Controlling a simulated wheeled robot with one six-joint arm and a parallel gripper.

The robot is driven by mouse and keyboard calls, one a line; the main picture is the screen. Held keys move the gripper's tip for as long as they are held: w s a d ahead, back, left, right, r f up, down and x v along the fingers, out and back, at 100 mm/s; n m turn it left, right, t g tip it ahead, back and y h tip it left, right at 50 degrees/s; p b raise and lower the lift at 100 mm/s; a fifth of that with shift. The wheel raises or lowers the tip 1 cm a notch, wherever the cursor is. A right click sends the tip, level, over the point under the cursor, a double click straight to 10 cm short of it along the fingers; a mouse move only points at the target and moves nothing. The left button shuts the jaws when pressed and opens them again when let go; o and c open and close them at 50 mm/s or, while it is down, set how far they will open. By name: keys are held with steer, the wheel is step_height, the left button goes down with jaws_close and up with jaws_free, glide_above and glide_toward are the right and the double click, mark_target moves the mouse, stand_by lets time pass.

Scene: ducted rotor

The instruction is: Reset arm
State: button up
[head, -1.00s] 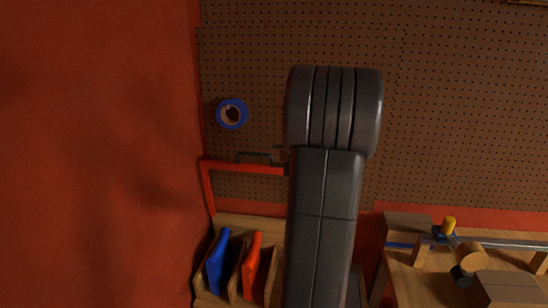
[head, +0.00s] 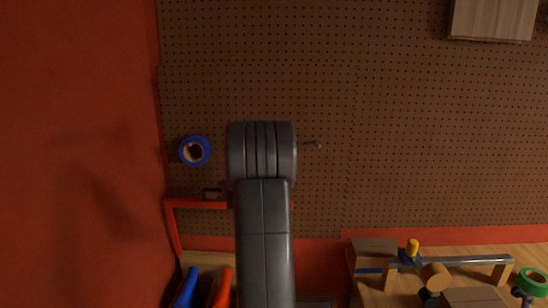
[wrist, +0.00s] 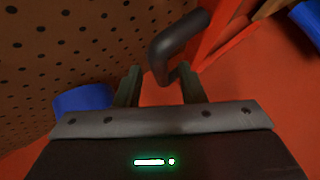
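My gripper (wrist: 161,88) shows in the wrist view with its two fingers apart and nothing held between them. A dark bent hook or handle (wrist: 178,45) lies just beyond the fingertips, its lower end in line with the gap. I cannot tell whether it touches a finger. In the head view my dark grey arm stands upright in front of the pegboard (head: 330,90). It hides my gripper there.
A blue tape roll (head: 207,151) hangs left of my arm. A red frame (head: 198,204) is below it, beside blue and red parts. A wooden workbench with a metal bar (head: 460,262) is lower right. A wooden box (head: 492,20) is upper right. A red wall (head: 75,150) fills the left.

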steer(key=shift+x, duration=1.4)
steer(key=shift+s, duration=0.15)
